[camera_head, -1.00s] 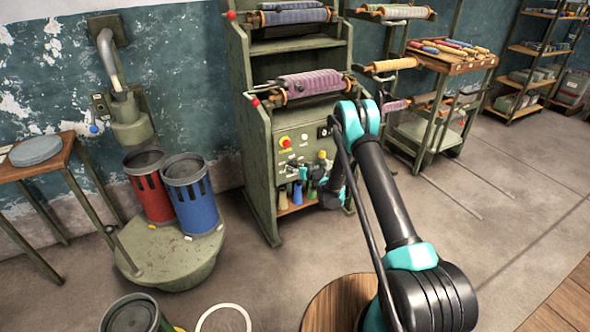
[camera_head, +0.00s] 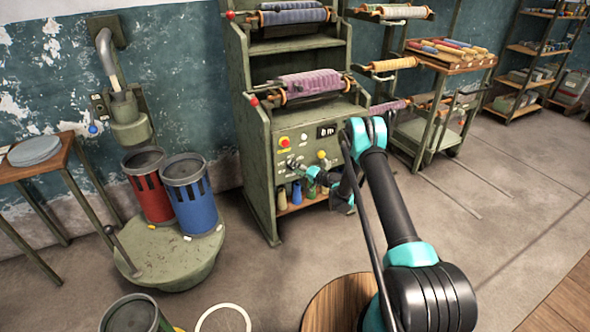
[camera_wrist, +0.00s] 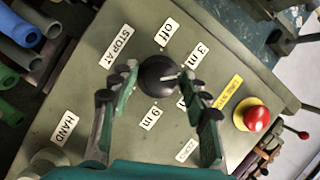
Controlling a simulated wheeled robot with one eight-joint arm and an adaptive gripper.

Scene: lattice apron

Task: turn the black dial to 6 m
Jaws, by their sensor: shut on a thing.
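The black dial (camera_wrist: 158,73) sits on the green machine's front panel, between my gripper's two fingers in the wrist view. My gripper (camera_wrist: 160,82) is shut on the dial, with one finger on its left and one on its lower right. The dial's white pointer mark faces right, roughly between the "3 m" label (camera_wrist: 200,54) and a label mostly hidden by the right finger. The "off" label (camera_wrist: 167,33) and "9 m" label (camera_wrist: 151,118) are readable. In the head view, a small lit display (camera_head: 326,131) shows a digit and "m", too small to read surely.
A red button (camera_wrist: 257,118) on a yellow base sits right of the dial. "STOP AT" (camera_wrist: 117,46) and "HAND" (camera_wrist: 65,128) labels are left. Several coloured cones (camera_head: 296,193) stand on the shelf below the panel. Red and blue bins (camera_head: 190,195) stand left of the machine.

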